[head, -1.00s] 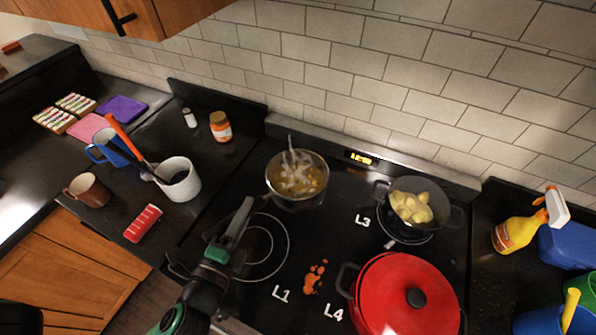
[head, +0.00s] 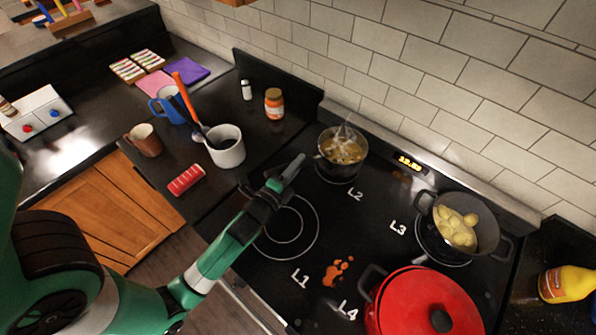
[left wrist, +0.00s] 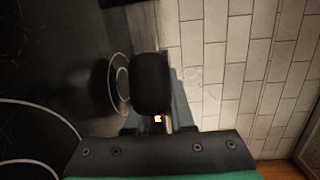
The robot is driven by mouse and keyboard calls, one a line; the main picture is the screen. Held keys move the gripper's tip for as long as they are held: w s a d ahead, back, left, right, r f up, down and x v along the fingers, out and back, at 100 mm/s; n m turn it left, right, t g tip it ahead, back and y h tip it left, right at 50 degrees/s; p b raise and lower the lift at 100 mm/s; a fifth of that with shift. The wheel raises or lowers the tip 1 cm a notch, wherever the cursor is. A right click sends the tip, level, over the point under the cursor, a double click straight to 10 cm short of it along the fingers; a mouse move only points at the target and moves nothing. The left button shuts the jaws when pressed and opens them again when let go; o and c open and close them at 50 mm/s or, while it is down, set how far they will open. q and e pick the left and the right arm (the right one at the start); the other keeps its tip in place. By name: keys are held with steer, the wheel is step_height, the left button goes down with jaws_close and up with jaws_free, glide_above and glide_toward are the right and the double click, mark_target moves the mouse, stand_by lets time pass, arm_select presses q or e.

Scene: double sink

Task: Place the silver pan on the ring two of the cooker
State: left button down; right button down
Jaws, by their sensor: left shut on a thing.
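The silver pan (head: 338,157) holds steaming yellowish food and is upright over ring two, by the L2 label (head: 355,194) at the back left of the cooker (head: 385,235). Part of the ring shows below it; I cannot tell whether the pan touches the hob. My left gripper (head: 297,166) is at the pan's left side, shut on the pan at its handle, which is mostly hidden by the fingers. In the left wrist view a dark rounded shape (left wrist: 152,82) blocks the middle, with hob rings beside it.
A red lidded pot (head: 415,305) stands front right, and a dark pot of potatoes (head: 470,230) stands back right. Ring one (head: 290,230) is empty, with an orange spill (head: 338,270) nearby. A utensil pot (head: 226,150) and orange jar (head: 274,103) stand left. The tiled wall is close behind.

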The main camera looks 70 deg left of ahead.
arm_select(q)
steer(key=shift+w+a+f, duration=0.1)
steer(key=shift+a+f+b, duration=0.1)
steer(key=shift+f+b, duration=1.3)
steer(key=shift+f, duration=0.4)
steer(key=c, duration=0.8)
jaws_free()
steer(key=shift+r, duration=0.15)
steer(key=b+v, duration=0.1)
steer(key=v, duration=0.4)
steer(key=b+v, duration=0.1)
steer(key=v, duration=0.5)
steer(key=shift+f, duration=0.2)
steer(key=shift+s+d+r, duration=0.2)
steer(key=shift+s+d, duration=0.15)
steer(key=shift+s, duration=0.05)
